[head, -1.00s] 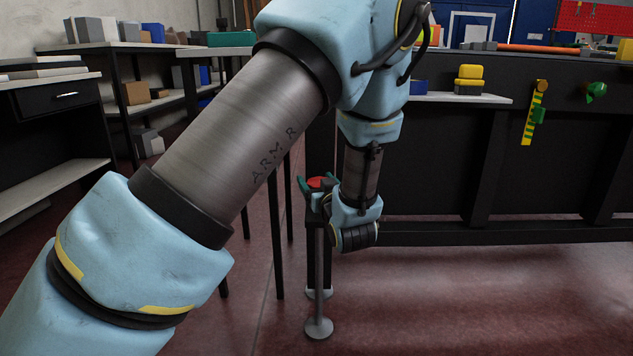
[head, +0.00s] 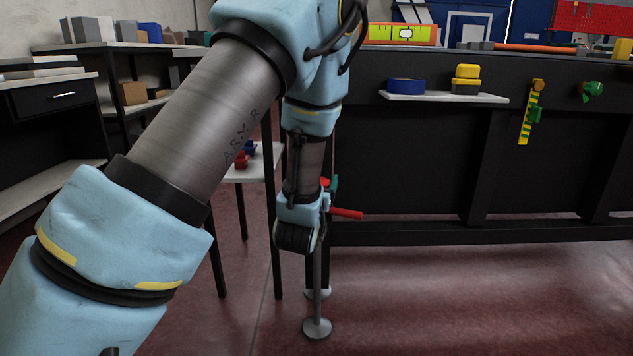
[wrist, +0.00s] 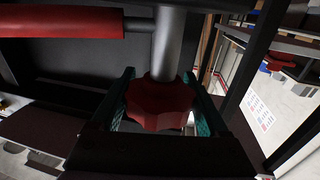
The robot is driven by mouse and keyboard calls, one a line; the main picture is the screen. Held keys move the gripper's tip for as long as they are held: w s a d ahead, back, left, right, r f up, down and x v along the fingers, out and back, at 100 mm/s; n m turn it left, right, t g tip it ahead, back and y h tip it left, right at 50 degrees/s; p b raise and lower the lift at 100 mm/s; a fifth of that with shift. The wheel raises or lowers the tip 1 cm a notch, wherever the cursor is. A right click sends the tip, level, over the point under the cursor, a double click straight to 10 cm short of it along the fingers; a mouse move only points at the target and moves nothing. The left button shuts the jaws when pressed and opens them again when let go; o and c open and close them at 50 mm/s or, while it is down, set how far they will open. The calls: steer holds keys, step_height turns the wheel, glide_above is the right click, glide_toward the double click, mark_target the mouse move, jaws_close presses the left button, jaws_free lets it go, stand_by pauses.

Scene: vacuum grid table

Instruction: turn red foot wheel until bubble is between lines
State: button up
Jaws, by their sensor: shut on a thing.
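The red foot wheel (wrist: 160,103), a lobed knob on a grey metal post, sits between the green-padded fingers of my gripper (wrist: 163,110) in the wrist view. My gripper is shut on it. In the head view my gripper (head: 329,187) is low beside the table leg, and only a small bit of the red wheel (head: 324,182) shows. The spirit level (head: 378,33) lies on the table top, with a yellow-green vial. Its pale bubble (head: 406,33) shows near the vial's middle; it is too small to tell surely against the lines.
A red bar (head: 347,213) sticks out to the right beside my gripper; it crosses the upper left of the wrist view (wrist: 60,20). A grey foot disc (head: 317,328) stands on the floor. A shelf (head: 450,98) holds a blue ring (head: 406,86) and yellow blocks (head: 467,73).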

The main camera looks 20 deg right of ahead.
steer(key=m+g+h, duration=0.1)
steer(key=g, duration=0.1)
steer(key=m+g+h, duration=0.4)
steer(key=shift+s+d, duration=0.3)
steer(key=shift+s+d+m+g+h+p, duration=0.1)
steer(key=shift+s+m+g+h+p, duration=0.2)
steer(key=shift+m+g, duration=0.6)
steer(key=shift+s+d+m+g+h+p, duration=0.1)
steer(key=shift+m+g+h+p, duration=0.35)
steer(key=shift+g, duration=0.7)
steer(key=shift+s+d+m+g+h+p, duration=0.15)
steer(key=shift+m+g+h, duration=0.3)
steer(key=shift+m+g, duration=0.5)
steer(key=shift+a+g, duration=0.1)
steer(key=shift+g, duration=0.2)
steer(key=o, duration=1.2)
steer(key=shift+o, duration=0.2)
steer(key=s+a+p, duration=0.1)
steer(key=a+p, duration=0.2)
steer(key=a, duration=0.7)
steer(key=shift+s+a, duration=0.2)
steer(key=shift+a, duration=0.15)
